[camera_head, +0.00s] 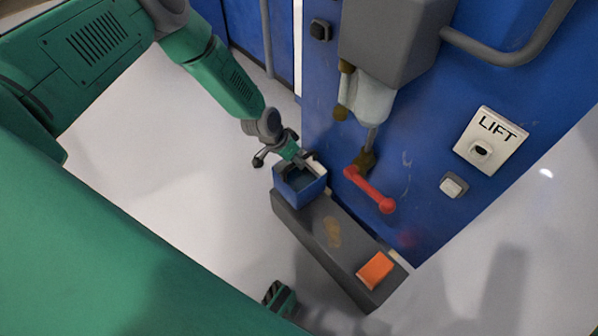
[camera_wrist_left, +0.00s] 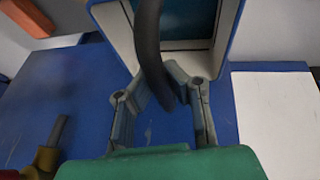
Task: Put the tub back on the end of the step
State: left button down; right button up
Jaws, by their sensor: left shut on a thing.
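The blue tub (camera_head: 313,190), with a pale rim and dark teal inside, is upright at the upper-left end of the long grey step (camera_head: 318,236). I cannot tell whether its base rests on the step or hangs just above it. My left gripper (camera_head: 296,160) is shut on the tub's far rim. In the left wrist view the tub (camera_wrist_left: 228,28) shows at the top, cut off by the edge, with the left gripper (camera_wrist_left: 165,85) at its wall. A dark curved finger crosses in front of the opening.
An orange block (camera_head: 375,269) lies at the step's near end. The blue wall panel (camera_head: 418,200) beside the step carries a red lever (camera_head: 368,189), a grey box (camera_head: 392,40) and a LIFT sign (camera_head: 491,139). Pale floor (camera_head: 165,130) is open to the left.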

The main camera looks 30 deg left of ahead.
pick_arm(q)
jog(key=f+b, duration=0.3)
jog(key=f, duration=0.2)
jog(key=shift+w, duration=0.2)
jog(key=shift+r, duration=0.15)
jog(key=c, duration=1.7)
grip_release()
